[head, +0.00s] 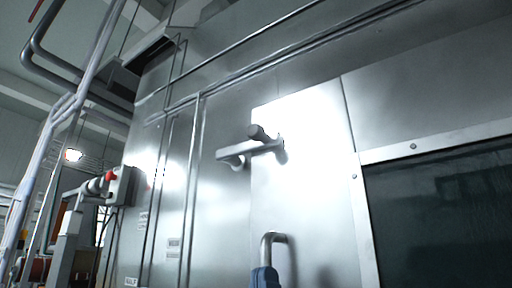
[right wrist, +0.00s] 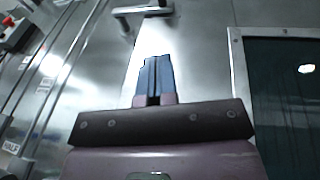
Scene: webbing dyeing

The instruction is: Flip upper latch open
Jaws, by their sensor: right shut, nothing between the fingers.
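The upper latch (head: 250,150) is a grey metal lever with a dark round knob on the steel door panel, in the middle of the head view. Its bar lies almost level. A latch bar (right wrist: 142,11) also shows at the top edge of the right wrist view. My right gripper (head: 264,276) shows only its blue fingertips at the bottom of the head view, below the latch and apart from it. In the right wrist view its blue fingers (right wrist: 154,75) are shut with nothing between them. My left gripper is not in view.
A bent metal handle (head: 273,240) stands out from the door just above my fingertips. A dark window (head: 440,215) in a steel frame is on the right. Thin vertical pipes (head: 192,190) and a grey box with a red button (head: 120,186) are on the left.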

